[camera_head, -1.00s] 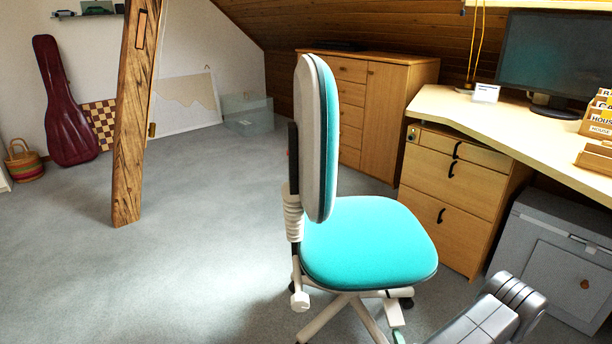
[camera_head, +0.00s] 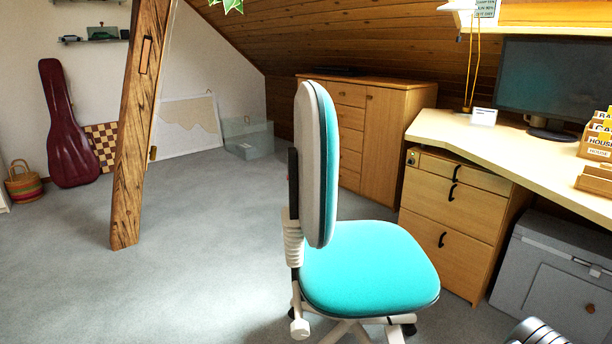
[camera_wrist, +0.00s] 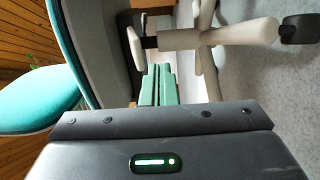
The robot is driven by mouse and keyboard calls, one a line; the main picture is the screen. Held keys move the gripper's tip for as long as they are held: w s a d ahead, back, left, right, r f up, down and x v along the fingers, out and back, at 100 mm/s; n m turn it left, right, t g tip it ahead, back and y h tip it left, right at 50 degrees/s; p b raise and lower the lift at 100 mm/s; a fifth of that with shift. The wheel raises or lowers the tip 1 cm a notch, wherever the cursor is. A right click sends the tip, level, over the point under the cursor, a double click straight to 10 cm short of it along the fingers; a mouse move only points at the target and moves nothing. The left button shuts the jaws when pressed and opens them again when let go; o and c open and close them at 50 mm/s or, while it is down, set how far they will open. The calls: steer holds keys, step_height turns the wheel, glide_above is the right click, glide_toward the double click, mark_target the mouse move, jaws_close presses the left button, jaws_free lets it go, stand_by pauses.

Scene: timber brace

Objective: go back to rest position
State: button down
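My gripper (camera_wrist: 158,85) shows in the wrist view as two green fingers lying side by side, with only a thin dark line between them. It looks shut, and I see nothing held in it. In the head view the gripper is out of sight. Only a grey part of my arm (camera_head: 537,333) shows at the bottom right edge. The wrist view, turned on its side, shows the turquoise chair (camera_wrist: 40,100) and its pale base (camera_wrist: 215,38) beyond the fingers.
The chair (camera_head: 370,265) stands in front, close to the desk (camera_head: 500,145) and drawers (camera_head: 455,200). A grey cabinet (camera_head: 555,275) is at the right. A timber brace (camera_head: 140,130) leans at the left. Open carpet (camera_head: 200,260) lies between brace and chair.

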steer(key=w, duration=0.9)
steer(key=shift+w+a+r, duration=0.35)
steer(key=shift+a+r, duration=0.1)
